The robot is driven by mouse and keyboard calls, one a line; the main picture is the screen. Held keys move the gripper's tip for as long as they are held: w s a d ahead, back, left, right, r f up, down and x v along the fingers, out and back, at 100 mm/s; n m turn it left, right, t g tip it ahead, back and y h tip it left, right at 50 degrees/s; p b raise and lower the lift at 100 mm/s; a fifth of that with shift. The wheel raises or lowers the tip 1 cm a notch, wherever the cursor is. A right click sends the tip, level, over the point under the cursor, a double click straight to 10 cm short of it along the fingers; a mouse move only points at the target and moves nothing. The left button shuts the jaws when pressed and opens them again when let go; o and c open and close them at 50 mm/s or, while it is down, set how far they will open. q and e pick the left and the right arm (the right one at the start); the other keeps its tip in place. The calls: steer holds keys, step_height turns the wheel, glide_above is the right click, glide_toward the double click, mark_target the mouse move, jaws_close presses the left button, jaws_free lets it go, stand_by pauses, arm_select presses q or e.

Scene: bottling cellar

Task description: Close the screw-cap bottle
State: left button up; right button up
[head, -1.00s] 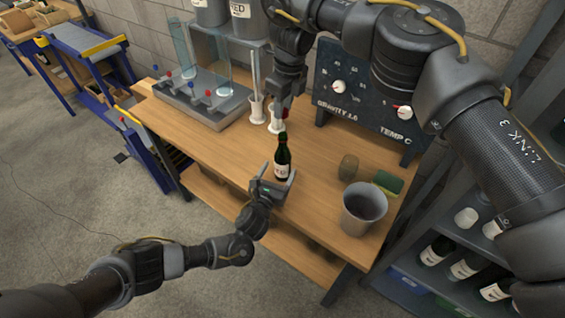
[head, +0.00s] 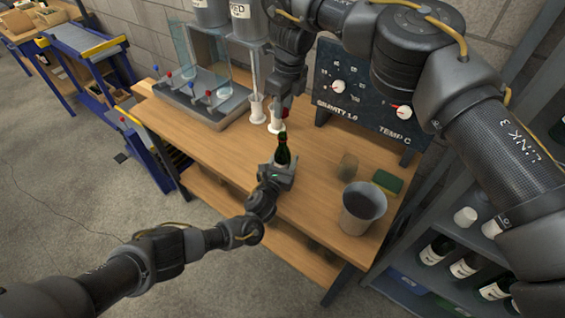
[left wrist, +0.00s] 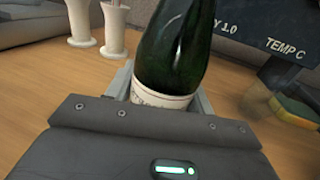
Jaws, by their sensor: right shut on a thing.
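The green bottle (head: 282,152) stands upright near the front edge of the wooden table (head: 230,165); its neck top is bare. In the left wrist view the bottle (left wrist: 175,55) looms close, its white label partly hidden behind the gripper body. My left gripper (head: 279,170) is around the lower bottle, one finger on each side, and looks open; contact is hard to judge. My right gripper (head: 287,98) points down above and behind the bottle. It is shut on a small red cap (head: 286,112), mostly hidden by the fingers and apart from the bottle neck.
White stands (head: 257,109) are behind the bottle. A grey bucket (head: 361,210), a glass (head: 347,166) and a green sponge (head: 387,182) are to the right. A gauge panel (head: 360,95) and filler (head: 205,98) stand at the back. The table left of the bottle is clear.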

arm_select(q)
steer(key=c, duration=0.9)
arm_select(e)
steer(key=shift+f, duration=2.45)
steer(key=shift+f, duration=0.1)
steer(key=shift+f, duration=0.8)
steer(key=shift+f, duration=0.5)
